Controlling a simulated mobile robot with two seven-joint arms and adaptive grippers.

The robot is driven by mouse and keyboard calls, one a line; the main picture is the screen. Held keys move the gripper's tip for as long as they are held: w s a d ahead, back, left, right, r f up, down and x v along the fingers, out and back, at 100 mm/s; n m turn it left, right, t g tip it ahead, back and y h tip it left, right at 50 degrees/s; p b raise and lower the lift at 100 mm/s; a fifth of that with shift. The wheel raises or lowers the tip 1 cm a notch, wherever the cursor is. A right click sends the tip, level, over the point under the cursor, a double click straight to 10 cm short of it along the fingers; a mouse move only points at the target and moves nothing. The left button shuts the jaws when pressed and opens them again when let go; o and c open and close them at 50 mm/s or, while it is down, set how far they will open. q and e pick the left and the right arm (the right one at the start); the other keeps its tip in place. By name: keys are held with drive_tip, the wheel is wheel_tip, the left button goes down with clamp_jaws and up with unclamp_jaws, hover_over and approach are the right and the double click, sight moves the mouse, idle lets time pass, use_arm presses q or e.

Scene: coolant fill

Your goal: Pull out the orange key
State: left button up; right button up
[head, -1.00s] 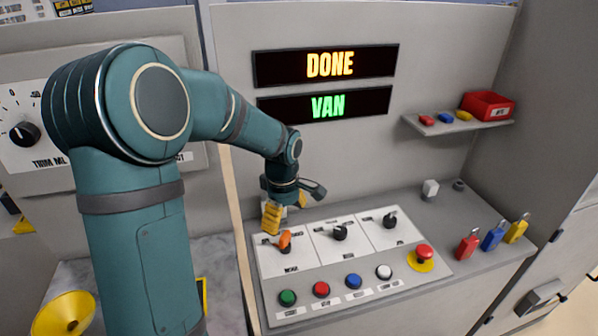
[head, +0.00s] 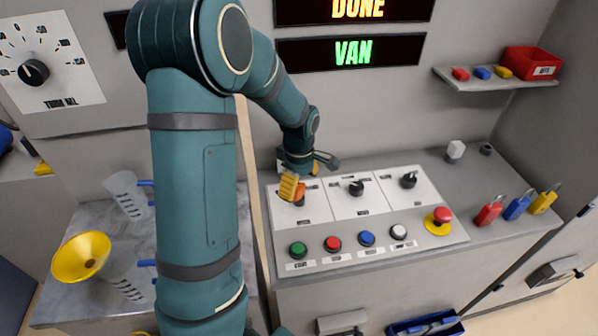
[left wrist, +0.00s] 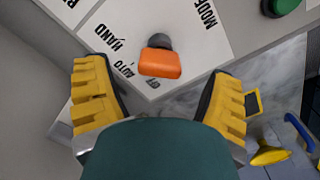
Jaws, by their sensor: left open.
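The orange key (head: 311,189) sits in the left switch of the white panel (head: 355,208), partly hidden behind my left gripper in the head view. In the left wrist view the orange key (left wrist: 160,63) shows as an orange grip on a dark round switch, with AUTO, HAND and MODE printed around it. My left gripper (head: 296,183) is at the key, its yellow fingers spread wide. In the left wrist view one finger is on each side of the key, with clear gaps. I cannot see contact. My right gripper is not in view.
Two black switches stand right of the key. Several buttons line the panel front, with a red mushroom button (head: 441,215) at right. Padlocks (head: 517,205) stand farther right. A shelf (head: 497,81) carries a red bin. A yellow funnel (head: 82,257) and jugs are at left.

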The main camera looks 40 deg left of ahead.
sight(299, 187)
use_arm(q)
drive_tip(key=shift+f, duration=1.35)
drive_tip(key=c, duration=1.2)
drive_tip(key=shift+o, duration=0.8)
drive_tip(key=shift+c, duration=0.3)
drive_tip(key=shift+r, duration=0.15)
drive_tip(key=shift+r, duration=0.25)
drive_tip(key=shift+r+p, duration=2.35)
drive_tip(key=shift+r, duration=0.1)
